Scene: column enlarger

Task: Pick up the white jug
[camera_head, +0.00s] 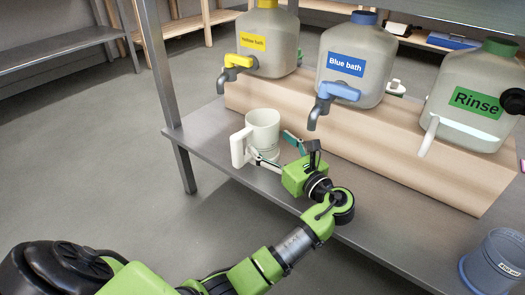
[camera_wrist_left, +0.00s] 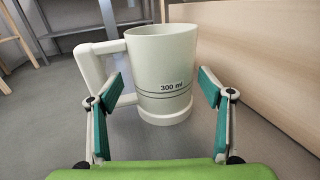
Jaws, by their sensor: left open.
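The white jug (camera_head: 263,128) stands upright on the grey shelf, below the yellow tap, with its handle to the left. In the left wrist view the jug (camera_wrist_left: 163,70) stands ahead, marked "300 ml" with dark lines, its handle at the left. My left gripper (camera_head: 277,150) is open beside the jug on its near right side. In the left wrist view the fingers of my left gripper (camera_wrist_left: 160,90) are spread wide, with the left finger overlapping the handle's lower part. Whether any finger touches the jug cannot be told. My right gripper is not in view.
Three labelled containers, Yellow bath (camera_head: 268,45), Blue bath (camera_head: 357,62) and Rinse (camera_head: 470,95), stand on a wooden step (camera_head: 400,140) behind the jug. A blue-grey jug (camera_head: 492,262) marked with a volume stands at the lower right. The grey shelf (camera_head: 205,135) is bare left of the jug.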

